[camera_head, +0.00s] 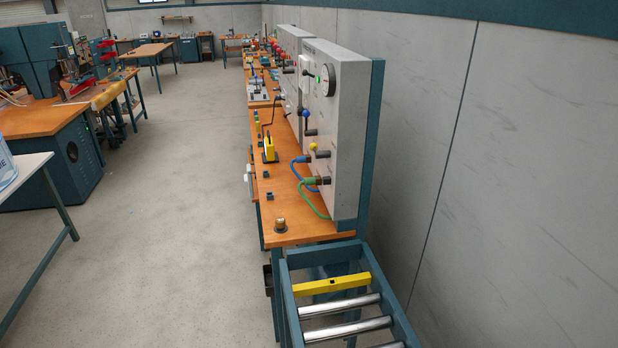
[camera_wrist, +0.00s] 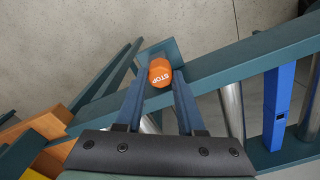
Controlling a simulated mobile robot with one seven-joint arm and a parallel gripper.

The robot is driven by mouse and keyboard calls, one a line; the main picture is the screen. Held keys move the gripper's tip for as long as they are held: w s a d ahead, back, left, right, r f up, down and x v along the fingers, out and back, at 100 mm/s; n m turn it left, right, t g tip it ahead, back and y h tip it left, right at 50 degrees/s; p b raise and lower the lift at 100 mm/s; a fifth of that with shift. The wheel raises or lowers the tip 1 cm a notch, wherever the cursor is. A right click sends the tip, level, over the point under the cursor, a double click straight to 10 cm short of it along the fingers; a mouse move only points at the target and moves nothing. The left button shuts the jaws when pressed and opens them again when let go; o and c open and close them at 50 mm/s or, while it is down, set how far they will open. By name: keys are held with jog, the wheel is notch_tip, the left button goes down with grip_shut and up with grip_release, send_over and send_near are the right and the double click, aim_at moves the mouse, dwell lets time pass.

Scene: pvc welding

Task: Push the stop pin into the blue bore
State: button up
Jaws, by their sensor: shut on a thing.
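The pin's lower part is hidden. It shows over a teal frame rail (camera_wrist: 215,70); I cannot tell whether it touches the rail. A blue bar (camera_wrist: 278,105) with a small dark mark is to the right, apart from the pin. My gripper does not show in the head view.
In the head view, a teal roller frame (camera_head: 289,300) with a yellow crossbar (camera_head: 331,284) stands at the near end of a long orange bench (camera_head: 300,238). A grey panel (camera_head: 346,140) with blue and green hoses rises on the bench. Open floor (camera_head: 180,200) lies to the left.

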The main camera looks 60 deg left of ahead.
grip_shut()
jog(key=shift+r+p, duration=0.7)
jog(key=shift+p, duration=0.15)
dwell(0.3)
jog(key=shift+r+p, duration=1.85)
jog(key=shift+p, duration=0.2)
